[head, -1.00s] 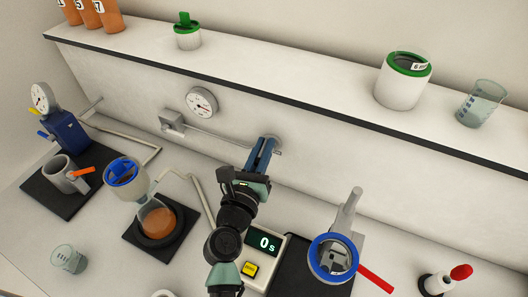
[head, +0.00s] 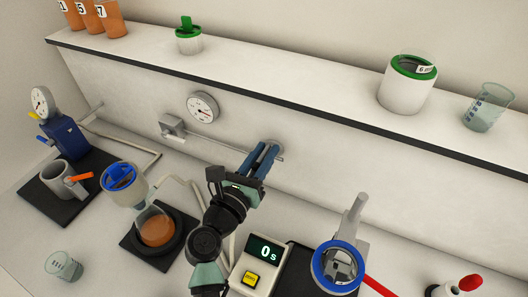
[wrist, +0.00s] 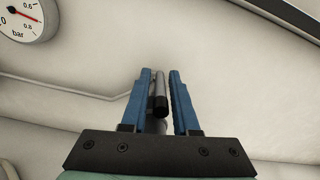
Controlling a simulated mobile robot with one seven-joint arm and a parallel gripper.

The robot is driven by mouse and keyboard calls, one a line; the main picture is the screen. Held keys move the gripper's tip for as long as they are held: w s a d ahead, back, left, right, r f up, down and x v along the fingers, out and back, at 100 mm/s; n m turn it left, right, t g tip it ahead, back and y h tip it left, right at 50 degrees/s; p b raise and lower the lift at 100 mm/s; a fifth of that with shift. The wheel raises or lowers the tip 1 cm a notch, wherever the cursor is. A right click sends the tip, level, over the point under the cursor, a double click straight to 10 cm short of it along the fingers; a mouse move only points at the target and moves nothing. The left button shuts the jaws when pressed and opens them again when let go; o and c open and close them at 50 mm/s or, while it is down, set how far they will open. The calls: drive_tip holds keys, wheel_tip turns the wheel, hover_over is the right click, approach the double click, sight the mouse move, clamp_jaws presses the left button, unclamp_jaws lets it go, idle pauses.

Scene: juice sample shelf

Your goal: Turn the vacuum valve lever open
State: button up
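The vacuum valve lever (wrist: 160,104) looks like a short metal rod with a black end. In the wrist view it lies between my gripper's two blue fingers, with narrow gaps on both sides. My gripper (head: 262,157) is open around it, pointing at the back wall below the shelf. A thin pipe runs along the wall to this spot.
A round pressure gauge (head: 202,107) is on the wall to the left. The shelf (head: 300,82) juts out above my gripper.

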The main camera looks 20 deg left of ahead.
drive_tip(key=shift+o, duration=0.8)
drive_tip(key=s+b, duration=0.2)
drive_tip(key=s, duration=1.1)
drive_tip(key=shift+a, duration=0.35)
